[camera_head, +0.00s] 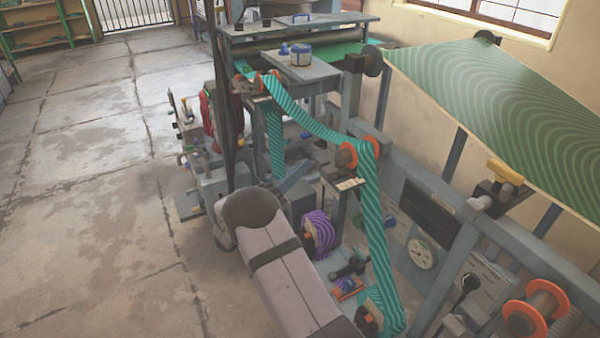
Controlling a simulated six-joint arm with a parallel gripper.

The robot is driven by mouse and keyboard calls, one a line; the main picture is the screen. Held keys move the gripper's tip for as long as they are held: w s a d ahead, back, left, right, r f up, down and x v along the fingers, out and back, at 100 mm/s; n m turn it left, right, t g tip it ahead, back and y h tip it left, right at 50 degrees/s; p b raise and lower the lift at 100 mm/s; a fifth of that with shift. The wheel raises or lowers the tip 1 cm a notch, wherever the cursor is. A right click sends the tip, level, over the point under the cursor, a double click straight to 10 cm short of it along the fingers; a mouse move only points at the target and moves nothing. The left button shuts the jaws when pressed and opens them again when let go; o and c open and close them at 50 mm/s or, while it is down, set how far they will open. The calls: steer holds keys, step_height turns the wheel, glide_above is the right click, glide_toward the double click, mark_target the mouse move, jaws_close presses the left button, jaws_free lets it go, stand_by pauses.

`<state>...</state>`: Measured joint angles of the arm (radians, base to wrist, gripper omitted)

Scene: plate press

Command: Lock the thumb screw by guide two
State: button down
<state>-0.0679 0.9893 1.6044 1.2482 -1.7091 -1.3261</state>
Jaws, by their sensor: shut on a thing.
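A teal striped web (312,122) runs over a roller guide with orange flanges (348,158) at the middle of the machine. Another orange-flanged guide (240,84) stands further back at upper left. No label shows which one is guide two. My arm (290,280) reaches up from the bottom edge and bends at a dark elbow. I cannot make out my gripper; it seems hidden behind the arm.
A purple striped roll (319,234) sits right of my arm. A dial gauge (422,254) and an orange-flanged spool (536,308) are at lower right. A green patterned sheet (500,105) spans the upper right. Open concrete floor (90,200) lies left.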

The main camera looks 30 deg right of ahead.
steer(key=m+g+b, duration=0.4)
steer(key=m, duration=0.4)
steer(key=m+g+b, duration=0.4)
steer(key=m, duration=0.5)
steer(key=w+m+g+b, duration=0.1)
steer(key=m+g+b, duration=0.2)
steer(key=m, duration=0.5)
steer(key=shift+w+r+m+g+b, duration=0.1)
steer(key=shift+r+m+g+b, duration=0.2)
steer(key=shift+g+b, duration=0.15)
steer(key=shift+f+m+y+p, duration=0.3)
steer(key=shift+m+p, duration=0.1)
steer(key=shift+p, duration=0.2)
steer(key=c, duration=1.9)
jaws_free()
steer(key=shift+o, duration=0.2)
steer(key=shift+r, duration=0.15)
step_height(320, 180, up, 10)
steer(key=p, duration=0.9)
